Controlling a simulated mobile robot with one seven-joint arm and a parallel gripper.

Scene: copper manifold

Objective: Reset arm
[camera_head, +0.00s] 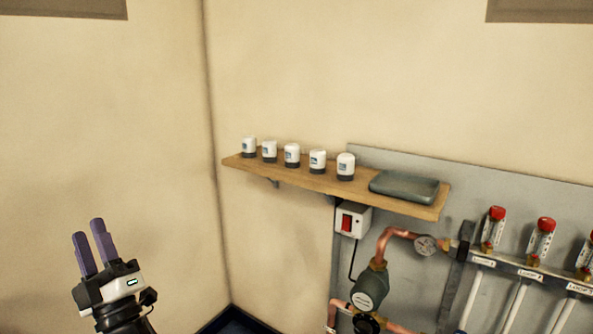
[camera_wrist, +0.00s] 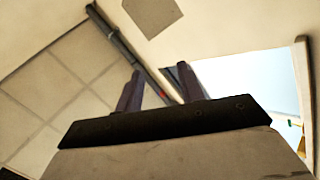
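My gripper (camera_head: 88,247) is at the lower left of the head view, raised in front of the bare wall with its two purple fingers pointing up. The fingers stand apart with nothing between them. In the wrist view, my gripper (camera_wrist: 160,85) shows the same two fingers with a clear gap. Behind them are a tiled ceiling (camera_wrist: 60,85), a dark pipe and a bright opening. My gripper touches nothing and is well left of the shelf.
A wooden shelf (camera_head: 433,209) carries several white-capped cylinders and a grey-green tray (camera_head: 404,187). The left wall area is clear.

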